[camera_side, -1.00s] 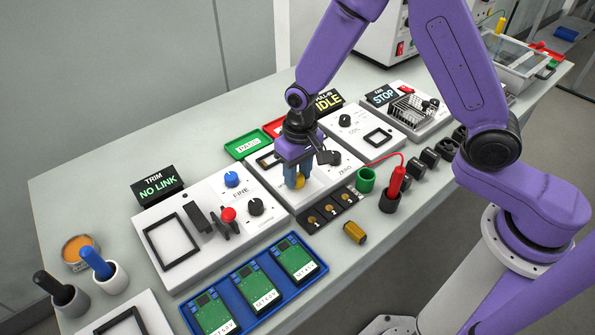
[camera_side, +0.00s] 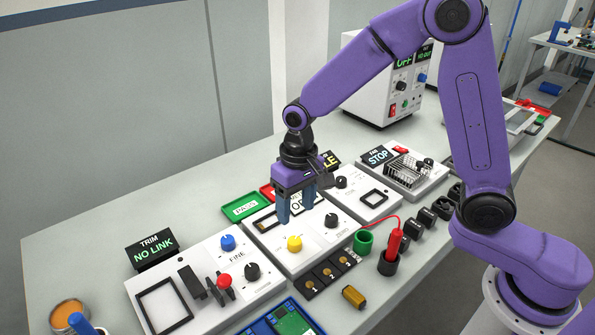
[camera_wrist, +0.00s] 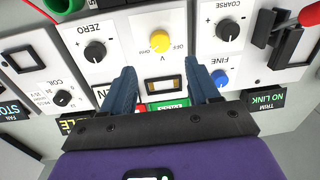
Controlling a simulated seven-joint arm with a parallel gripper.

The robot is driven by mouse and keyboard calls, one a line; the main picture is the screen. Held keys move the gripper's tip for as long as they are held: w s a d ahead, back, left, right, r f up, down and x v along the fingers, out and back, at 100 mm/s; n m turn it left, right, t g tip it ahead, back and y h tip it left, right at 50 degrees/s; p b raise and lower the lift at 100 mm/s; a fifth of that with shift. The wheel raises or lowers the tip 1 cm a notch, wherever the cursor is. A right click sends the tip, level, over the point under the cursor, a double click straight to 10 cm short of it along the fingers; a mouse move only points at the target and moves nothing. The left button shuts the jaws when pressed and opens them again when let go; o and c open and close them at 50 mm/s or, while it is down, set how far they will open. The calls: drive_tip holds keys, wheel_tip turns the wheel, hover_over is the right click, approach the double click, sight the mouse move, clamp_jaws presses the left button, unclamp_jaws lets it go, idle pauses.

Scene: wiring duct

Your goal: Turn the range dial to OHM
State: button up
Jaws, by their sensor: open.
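The range dial is a yellow knob (camera_side: 294,243) on the white middle panel (camera_side: 308,262). It also shows in the wrist view (camera_wrist: 159,41), with small labels around it: OFF, V and one I cannot read for sure. I cannot tell which mark the knob points at. My gripper (camera_side: 296,209) is open and empty, above and behind the dial, apart from it. In the wrist view my gripper (camera_wrist: 161,78) has its fingers spread below the knob in the picture.
A black ZERO knob (camera_side: 331,220) is right of the dial. The TRIM panel with blue (camera_side: 228,242), red and black controls is on the left. A green cup (camera_side: 363,243) and a red-handled probe (camera_side: 394,243) stand front right. A green tray (camera_side: 244,206) lies behind.

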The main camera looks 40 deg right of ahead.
wheel_tip(320, 180, up, 8)
drive_tip(key=shift+d+r, duration=0.15)
drive_tip(key=shift+d, duration=0.05)
idle(0.3)
drive_tip(key=s+d+f+n, duration=0.1)
drive_tip(key=s+d+n, duration=0.5)
drive_tip(key=s, duration=0.6)
drive_tip(key=s+d+f+n, duration=0.1)
drive_tip(key=s+d+n, duration=0.5)
drive_tip(key=s, duration=0.7)
drive_tip(key=shift+s+d, duration=0.2)
drive_tip(key=shift+d, duration=0.15)
